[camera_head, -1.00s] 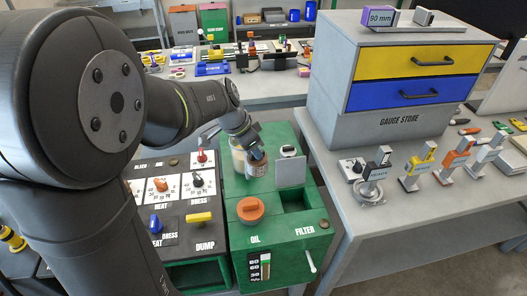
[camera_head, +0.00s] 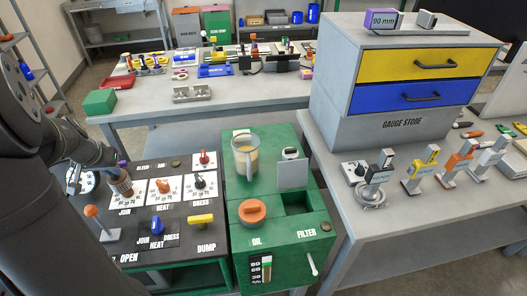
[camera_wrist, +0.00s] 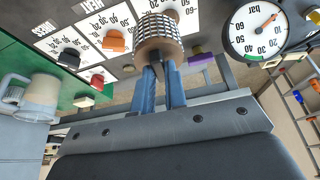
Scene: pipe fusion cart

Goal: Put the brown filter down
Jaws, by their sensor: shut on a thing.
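The brown filter (camera_wrist: 160,36) is a short ribbed cylinder with a metal-coloured mesh band. My gripper (camera_wrist: 160,72) is shut on it with its blue fingers in the wrist view. In the head view the filter (camera_head: 120,182) is at the left, above or over the black control panel near the JOIN dial; I cannot tell whether it touches the panel. My gripper is largely hidden by my arm there. The green unit (camera_head: 240,190) has an open rectangular well (camera_head: 297,203) by the FILTER label, with a grey plate (camera_head: 291,174) standing up behind it.
A clear jug (camera_head: 245,157) of amber liquid and an orange oil cap (camera_head: 252,211) stand on the green unit. Coloured knobs, a yellow DUMP handle (camera_head: 201,220) and an orange-topped lever (camera_head: 92,212) rise from the panel. A pressure gauge (camera_wrist: 252,29) is beside the filter.

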